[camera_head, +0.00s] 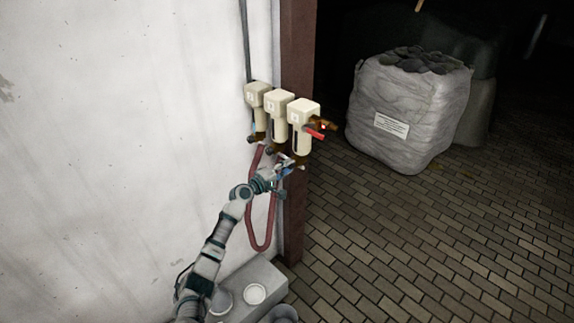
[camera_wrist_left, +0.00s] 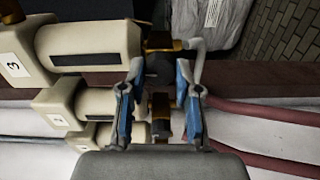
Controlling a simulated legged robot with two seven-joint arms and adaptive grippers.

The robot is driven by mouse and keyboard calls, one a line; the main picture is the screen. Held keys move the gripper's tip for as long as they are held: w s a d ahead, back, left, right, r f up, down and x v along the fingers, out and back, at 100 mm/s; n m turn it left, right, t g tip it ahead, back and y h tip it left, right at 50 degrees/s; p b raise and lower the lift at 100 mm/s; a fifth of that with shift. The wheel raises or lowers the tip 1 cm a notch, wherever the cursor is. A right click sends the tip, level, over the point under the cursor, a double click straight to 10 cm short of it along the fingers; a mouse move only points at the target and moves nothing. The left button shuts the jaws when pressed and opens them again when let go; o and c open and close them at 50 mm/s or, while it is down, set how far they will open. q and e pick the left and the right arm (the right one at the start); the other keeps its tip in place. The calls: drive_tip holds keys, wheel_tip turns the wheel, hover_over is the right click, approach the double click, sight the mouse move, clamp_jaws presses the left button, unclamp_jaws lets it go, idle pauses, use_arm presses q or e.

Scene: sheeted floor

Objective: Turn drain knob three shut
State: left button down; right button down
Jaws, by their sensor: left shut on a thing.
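Three cream filter units hang in a row on the post at the wall's edge. Unit three (camera_head: 303,110) is the rightmost and nearest, and its "3" label shows in the left wrist view (camera_wrist_left: 14,66). Below it is a brass drain fitting (camera_head: 299,160). My left gripper (camera_head: 287,168) is at this fitting, under unit three. The knob's turn angle is unclear. My right gripper is out of view.
A red-handled brass valve (camera_head: 314,133) sticks out from unit three. A dark red hose (camera_head: 249,220) loops below the units. A grey block (camera_head: 262,275) with white dishes (camera_head: 254,293) stands low by the wall. A large wrapped bag (camera_head: 390,95) stands on the paved floor behind.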

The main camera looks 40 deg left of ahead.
use_arm(q)
drive_tip(key=shift+a+n, duration=0.15)
drive_tip(key=shift+n, duration=0.25)
drive_tip(key=c, duration=1)
unclamp_jaws()
drive_tip(key=shift+o, duration=0.9)
drive_tip(key=shift+a, duration=0.1)
drive_tip(key=shift+a+f, duration=0.15)
drive_tip(key=s+a, duration=0.1)
drive_tip(key=s, duration=1.1)
drive_tip(key=shift+a+f, duration=0.15)
